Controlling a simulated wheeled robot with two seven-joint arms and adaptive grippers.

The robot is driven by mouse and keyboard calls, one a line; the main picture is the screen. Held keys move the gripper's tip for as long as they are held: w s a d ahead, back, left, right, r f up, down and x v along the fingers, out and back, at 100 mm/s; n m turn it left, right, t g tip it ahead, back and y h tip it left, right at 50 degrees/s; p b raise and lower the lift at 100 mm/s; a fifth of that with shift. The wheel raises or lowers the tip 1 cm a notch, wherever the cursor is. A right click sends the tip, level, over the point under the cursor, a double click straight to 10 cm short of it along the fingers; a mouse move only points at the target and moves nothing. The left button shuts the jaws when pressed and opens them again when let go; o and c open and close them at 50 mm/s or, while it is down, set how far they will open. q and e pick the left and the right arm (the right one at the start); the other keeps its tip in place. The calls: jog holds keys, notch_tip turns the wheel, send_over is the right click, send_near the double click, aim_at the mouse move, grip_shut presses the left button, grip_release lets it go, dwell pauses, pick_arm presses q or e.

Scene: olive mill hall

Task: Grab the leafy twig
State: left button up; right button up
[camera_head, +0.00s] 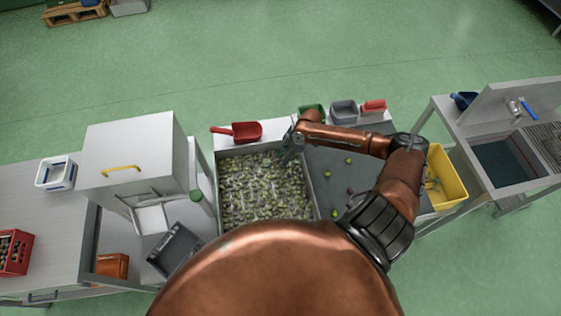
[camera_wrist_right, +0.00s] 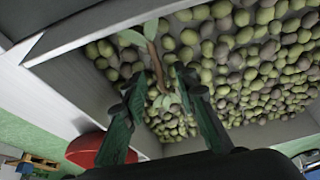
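The leafy twig (camera_wrist_right: 153,58) shows in the right wrist view, with a brown stem and a few green leaves, above the olives near the bin's corner. My right gripper (camera_wrist_right: 160,78) is open, with its two green fingers pointing at the twig. The stem's lower part and some leaves appear between the fingertips; I cannot tell whether they touch. In the head view my right gripper (camera_head: 290,150) is over the upper right part of the olive bin (camera_head: 314,186), and the twig cannot be made out there. My left gripper is not in view.
Olives (camera_head: 262,190) fill the metal bin. A red scoop (camera_head: 246,131) lies behind it. Green and grey containers (camera_head: 343,111) and a red tool (camera_head: 374,106) stand behind the dark tray (camera_head: 328,160) with loose olives. A yellow crate (camera_head: 452,178) is at right.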

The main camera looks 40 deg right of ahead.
jog(key=shift+c, duration=0.3)
grip_shut()
